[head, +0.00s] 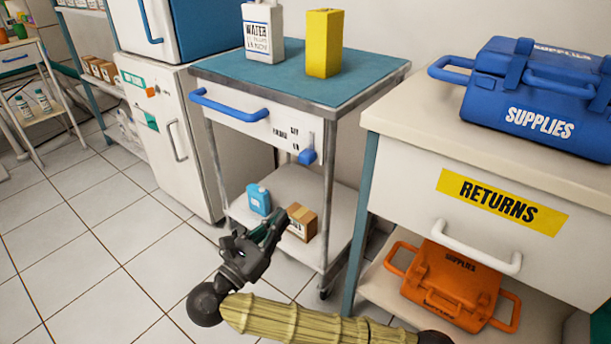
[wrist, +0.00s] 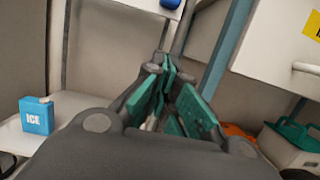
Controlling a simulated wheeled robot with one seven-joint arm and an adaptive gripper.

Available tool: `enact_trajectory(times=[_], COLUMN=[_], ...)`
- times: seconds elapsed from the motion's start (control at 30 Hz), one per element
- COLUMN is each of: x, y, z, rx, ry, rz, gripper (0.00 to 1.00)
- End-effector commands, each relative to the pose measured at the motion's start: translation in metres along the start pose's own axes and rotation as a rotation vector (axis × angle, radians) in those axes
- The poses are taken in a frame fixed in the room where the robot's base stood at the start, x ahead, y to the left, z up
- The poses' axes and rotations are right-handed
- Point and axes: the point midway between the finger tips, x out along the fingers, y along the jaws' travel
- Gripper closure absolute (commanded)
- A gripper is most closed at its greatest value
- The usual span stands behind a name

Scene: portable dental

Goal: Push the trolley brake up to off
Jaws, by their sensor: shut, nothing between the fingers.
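The trolley (head: 330,95) has a teal top, a white front panel and a lower shelf. Its brake is a short blue lever (head: 307,156) at the right end of the front panel, with small black lettering beside it that I cannot read clearly. The lever's blue end also shows at the top edge of the wrist view (wrist: 171,4). My gripper (head: 276,222) is shut and empty, in front of the trolley and below the lever, apart from it. In the wrist view the closed green-padded fingers (wrist: 166,66) point up toward the lever.
A blue drawer handle (head: 230,106) juts out left of the brake. A blue ice bottle (head: 259,199) and a small brown box (head: 301,222) sit on the lower shelf. The returns cabinet (head: 470,165) stands close on the right. Open floor lies to the left.

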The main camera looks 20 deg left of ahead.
Motion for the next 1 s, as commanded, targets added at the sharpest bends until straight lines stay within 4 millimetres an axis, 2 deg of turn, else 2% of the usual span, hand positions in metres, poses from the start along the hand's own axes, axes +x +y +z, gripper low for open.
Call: enact_trajectory(times=[0.27,0.87,1.0], x=[0.006,0.077,0.100], y=[0.002,0.001,0.000], z=[-0.001,-0.001,-0.003], rx=[0.000,0.000,-0.001], ry=[-0.002,-0.004,-0.002], rz=[0.004,0.000,-0.002], gripper=[1.00,1.00,1.00])
